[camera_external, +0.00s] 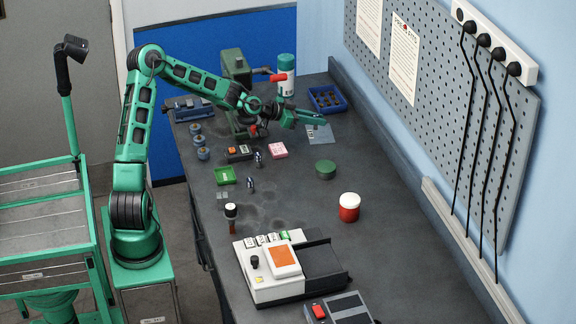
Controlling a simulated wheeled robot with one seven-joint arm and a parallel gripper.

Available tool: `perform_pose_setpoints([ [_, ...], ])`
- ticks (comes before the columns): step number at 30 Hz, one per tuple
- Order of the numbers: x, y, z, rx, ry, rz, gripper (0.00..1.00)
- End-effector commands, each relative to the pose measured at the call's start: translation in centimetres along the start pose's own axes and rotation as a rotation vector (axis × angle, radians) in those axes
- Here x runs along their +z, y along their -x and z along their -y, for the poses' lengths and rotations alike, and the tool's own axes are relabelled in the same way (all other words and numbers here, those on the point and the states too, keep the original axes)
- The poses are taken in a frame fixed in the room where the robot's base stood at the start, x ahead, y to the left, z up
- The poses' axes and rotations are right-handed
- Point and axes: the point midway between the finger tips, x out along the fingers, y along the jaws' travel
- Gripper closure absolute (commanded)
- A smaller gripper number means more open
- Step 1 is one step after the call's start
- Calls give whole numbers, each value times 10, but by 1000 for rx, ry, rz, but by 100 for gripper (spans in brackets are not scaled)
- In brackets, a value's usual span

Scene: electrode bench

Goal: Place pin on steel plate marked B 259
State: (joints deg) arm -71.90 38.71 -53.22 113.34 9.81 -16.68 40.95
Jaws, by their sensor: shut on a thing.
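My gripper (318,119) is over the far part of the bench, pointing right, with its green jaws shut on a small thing. The jaws hide that thing, and I cannot make out whether it is the pin. A grey steel plate (320,134) with a pale label lies on the bench just below and beside the jaws. Its marking is too small to read. Another small grey plate (222,196) lies nearer, at the bench's left side. Two small upright metallic pieces (251,185) stand near the middle; I cannot tell what they are.
Behind the gripper are a blue tray (327,99), a teal-capped can (286,75) and a green vise-like machine (236,66). A pink block (278,150), green tray (225,175) and green round tin (325,169) lie nearer. A white-lidded red jar (349,207) stands right.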

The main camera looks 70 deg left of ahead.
Motion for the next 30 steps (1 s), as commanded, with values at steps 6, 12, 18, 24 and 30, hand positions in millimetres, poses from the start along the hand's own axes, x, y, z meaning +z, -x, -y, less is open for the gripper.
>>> perform_pose_setpoints([
  [6, 13, -5, 0, 1, 2, 1, 100],
  [12, 37, -15, 0, 1, 2, 1, 100],
  [18, 40, -16, 0, 0, -1, 0, 100],
  [24, 40, -16, 0, 0, -1, 1, 69],
  [30, 40, -16, 0, 0, -1, 1, 65],
])
